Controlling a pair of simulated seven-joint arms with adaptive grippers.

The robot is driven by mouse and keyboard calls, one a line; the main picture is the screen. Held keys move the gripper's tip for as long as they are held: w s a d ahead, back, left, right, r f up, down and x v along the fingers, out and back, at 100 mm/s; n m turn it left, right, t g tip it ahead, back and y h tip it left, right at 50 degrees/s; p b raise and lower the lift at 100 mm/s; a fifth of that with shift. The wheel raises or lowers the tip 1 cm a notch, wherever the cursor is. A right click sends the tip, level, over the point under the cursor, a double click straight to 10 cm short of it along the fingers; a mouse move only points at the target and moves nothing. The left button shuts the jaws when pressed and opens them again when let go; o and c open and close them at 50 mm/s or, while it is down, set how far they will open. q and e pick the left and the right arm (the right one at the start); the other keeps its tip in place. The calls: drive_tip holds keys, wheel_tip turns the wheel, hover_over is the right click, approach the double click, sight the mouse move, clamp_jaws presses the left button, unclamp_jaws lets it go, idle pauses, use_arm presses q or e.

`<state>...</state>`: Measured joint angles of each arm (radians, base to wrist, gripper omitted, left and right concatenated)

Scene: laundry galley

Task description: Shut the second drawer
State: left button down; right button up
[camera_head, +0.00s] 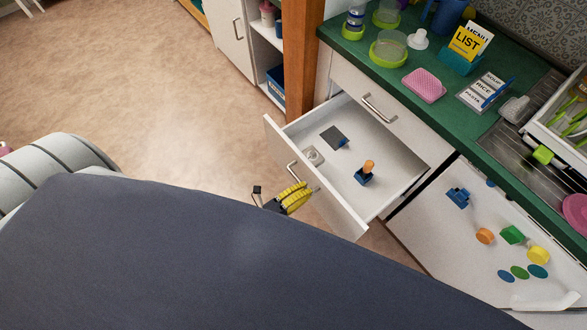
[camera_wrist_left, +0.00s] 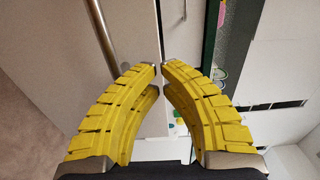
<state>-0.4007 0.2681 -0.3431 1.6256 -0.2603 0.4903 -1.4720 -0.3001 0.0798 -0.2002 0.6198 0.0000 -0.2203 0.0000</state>
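The second drawer (camera_head: 352,192) stands pulled well out of the counter, below a closed top drawer (camera_head: 380,100). Its white front has a metal bar handle (camera_head: 292,172). Inside lie a dark flat piece (camera_head: 334,138), a blue item with an orange knob (camera_head: 364,174) and a small pale box (camera_head: 313,156). My left gripper (camera_head: 308,189) has yellow ridged fingers and is just outside the drawer front, near the handle; contact cannot be told. In the left wrist view its fingertips (camera_wrist_left: 158,69) nearly meet with nothing between them. My right gripper is out of view.
The green counter (camera_head: 445,122) holds bowls, a pink sponge (camera_head: 424,85), a menu holder (camera_head: 460,62) and a dish rack. A white door with coloured magnets (camera_head: 512,235) is right of the drawer. A wooden post (camera_head: 301,50) stands left. Open floor (camera_head: 170,100) lies left.

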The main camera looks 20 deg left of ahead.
sight(320, 180)
use_arm(q)
drive_tip(key=shift+x, duration=2.2)
drive_tip(key=shift+w, duration=0.1)
